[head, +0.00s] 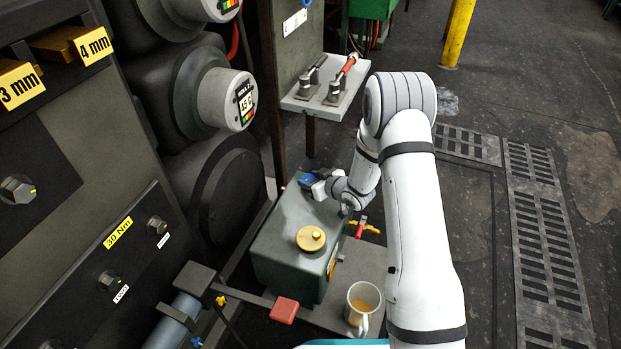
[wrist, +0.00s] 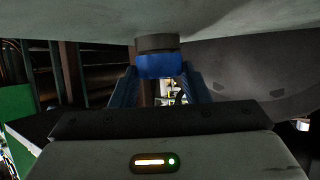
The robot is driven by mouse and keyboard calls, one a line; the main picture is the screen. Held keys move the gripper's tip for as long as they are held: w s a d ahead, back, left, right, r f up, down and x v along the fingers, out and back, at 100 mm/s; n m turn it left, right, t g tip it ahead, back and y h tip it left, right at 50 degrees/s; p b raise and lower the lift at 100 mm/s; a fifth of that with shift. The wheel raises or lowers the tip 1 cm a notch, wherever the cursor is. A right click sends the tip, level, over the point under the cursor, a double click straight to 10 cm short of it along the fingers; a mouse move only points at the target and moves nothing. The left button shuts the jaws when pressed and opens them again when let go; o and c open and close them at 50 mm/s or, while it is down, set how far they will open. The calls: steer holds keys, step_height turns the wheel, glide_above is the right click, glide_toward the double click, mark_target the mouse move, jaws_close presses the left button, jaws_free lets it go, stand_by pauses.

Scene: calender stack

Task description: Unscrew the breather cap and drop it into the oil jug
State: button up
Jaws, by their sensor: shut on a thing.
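The blue breather cap (wrist: 158,66), with a dark collar, sits between my fingers in the wrist view. My gripper (wrist: 160,82) is shut on it, with one blue finger on each side. The collar appears to meet a pale grey surface at the top of that view. In the head view my gripper (head: 308,182) is at the far end of the green box (head: 285,262); I cannot separate cap from fingers there. The oil jug (head: 353,318), a pale mug-like vessel holding amber liquid, stands near the box's front right corner.
A brass-coloured cap (head: 311,238) sits on the box top. A small valve with red and yellow handles (head: 363,229) is right of the box. A red block (head: 284,310) is in front. A shelf with clamps (head: 326,98) stands behind; dark rollers (head: 228,190) are at left.

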steer(key=shift+n+g+y, duration=0.4)
steer(key=shift+p, duration=0.35)
steer(key=shift+d+r+n+g, duration=0.1)
steer(key=shift+n+g, duration=0.2)
steer(key=shift+n, duration=0.1)
steer(key=shift+w+n+g+y+p, duration=0.1)
steer(key=shift+n+g+y+p, duration=0.5)
steer(key=shift+n+y+p, duration=0.1)
